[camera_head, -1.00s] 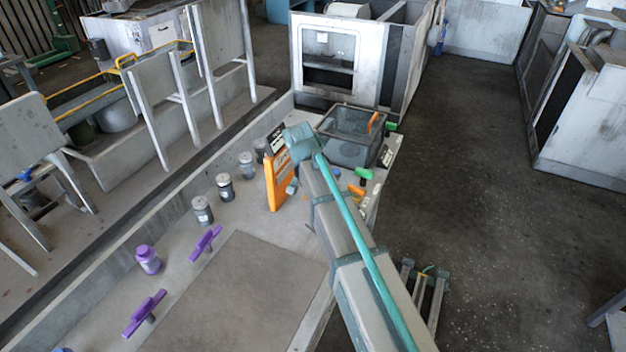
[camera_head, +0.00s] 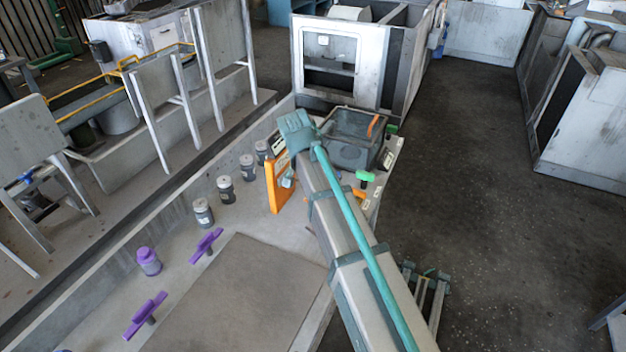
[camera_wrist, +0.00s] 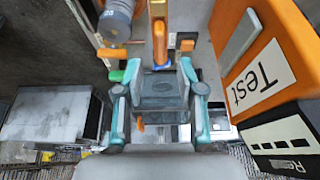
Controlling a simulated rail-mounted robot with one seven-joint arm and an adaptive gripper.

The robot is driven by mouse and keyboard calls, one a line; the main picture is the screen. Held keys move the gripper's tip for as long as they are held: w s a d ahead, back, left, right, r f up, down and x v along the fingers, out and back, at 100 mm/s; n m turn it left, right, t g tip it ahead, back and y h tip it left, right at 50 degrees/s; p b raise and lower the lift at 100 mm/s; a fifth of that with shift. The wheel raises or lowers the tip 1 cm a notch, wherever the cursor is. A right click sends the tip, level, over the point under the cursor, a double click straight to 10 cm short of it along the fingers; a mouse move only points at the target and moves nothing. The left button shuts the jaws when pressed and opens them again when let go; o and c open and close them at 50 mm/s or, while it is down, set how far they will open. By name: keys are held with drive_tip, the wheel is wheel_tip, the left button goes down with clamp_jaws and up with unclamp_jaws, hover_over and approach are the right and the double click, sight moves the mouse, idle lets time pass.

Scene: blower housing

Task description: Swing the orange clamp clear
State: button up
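In the wrist view, the two teal fingers of my gripper (camera_wrist: 160,68) stand apart. An upright orange bar (camera_wrist: 159,40) lies just beyond the gap between them; I cannot tell whether it touches them or which orange part it is.
The orange tester (camera_head: 275,185) stands close to my gripper; its "Test" face (camera_wrist: 262,75) fills the wrist view's right. A dark open bin (camera_head: 350,140) is behind. Several grey jars (camera_head: 225,187) and purple clamps (camera_head: 206,245) line the left. The bench's front plate (camera_head: 235,295) is clear.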

drive_tip(key=v, duration=0.6)
drive_tip(key=shift+r, duration=0.15)
